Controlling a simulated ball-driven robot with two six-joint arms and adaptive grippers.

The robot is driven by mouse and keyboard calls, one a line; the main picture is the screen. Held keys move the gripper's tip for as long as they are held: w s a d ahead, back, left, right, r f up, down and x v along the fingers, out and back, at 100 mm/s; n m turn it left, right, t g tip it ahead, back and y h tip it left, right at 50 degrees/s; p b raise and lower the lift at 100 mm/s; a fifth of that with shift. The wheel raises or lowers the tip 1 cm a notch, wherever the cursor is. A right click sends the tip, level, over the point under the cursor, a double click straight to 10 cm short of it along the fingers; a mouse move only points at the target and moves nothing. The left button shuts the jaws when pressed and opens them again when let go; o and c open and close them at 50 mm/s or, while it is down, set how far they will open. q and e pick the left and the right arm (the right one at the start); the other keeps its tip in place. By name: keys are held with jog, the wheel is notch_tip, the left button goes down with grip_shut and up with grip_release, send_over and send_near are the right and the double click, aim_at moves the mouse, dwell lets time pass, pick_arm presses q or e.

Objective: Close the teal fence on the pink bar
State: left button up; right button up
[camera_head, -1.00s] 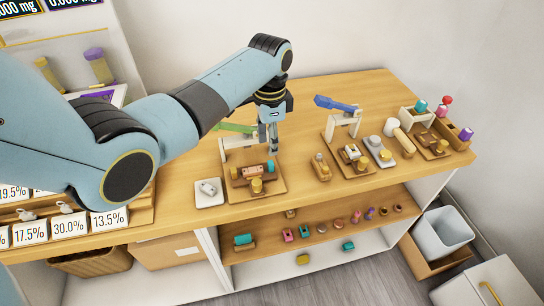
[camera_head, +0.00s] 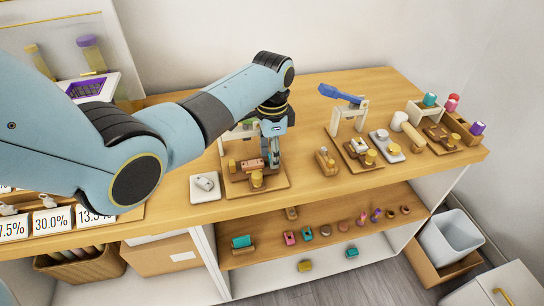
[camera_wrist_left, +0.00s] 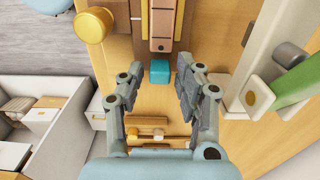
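The pink bar (camera_head: 252,166) lies on a small wooden board (camera_head: 235,188) on the counter; it also shows at the top of the left wrist view (camera_wrist_left: 164,25). The teal fence (camera_wrist_left: 159,71) is a small block beside the bar's near end in that view. My left gripper (camera_head: 272,162) points down at the board. In the left wrist view it (camera_wrist_left: 159,76) is open, its fingertips on either side of the teal fence. I cannot tell whether they touch it. In the head view my fingers hide the fence. My right gripper is out of view.
A white press frame with a green lever (camera_wrist_left: 296,88) stands close beside my left gripper. A yellow knob (camera_head: 257,179) is at the board's front. A white pad (camera_head: 205,196) lies left of the board. A blue-lever press (camera_head: 342,95) stands to the right.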

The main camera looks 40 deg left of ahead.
pick_arm(q)
grip_shut()
jog(key=shift+s+a+p, duration=0.45)
jog(key=shift+s+p, duration=0.1)
jog(key=shift+p, duration=0.15)
jog(key=shift+s+a, duration=0.1)
dwell(0.6)
jog(key=shift+c, duration=0.3)
grip_release()
jog(key=shift+o, duration=0.3)
jog(key=shift+s, duration=0.1)
jog(key=shift+r, duration=0.1)
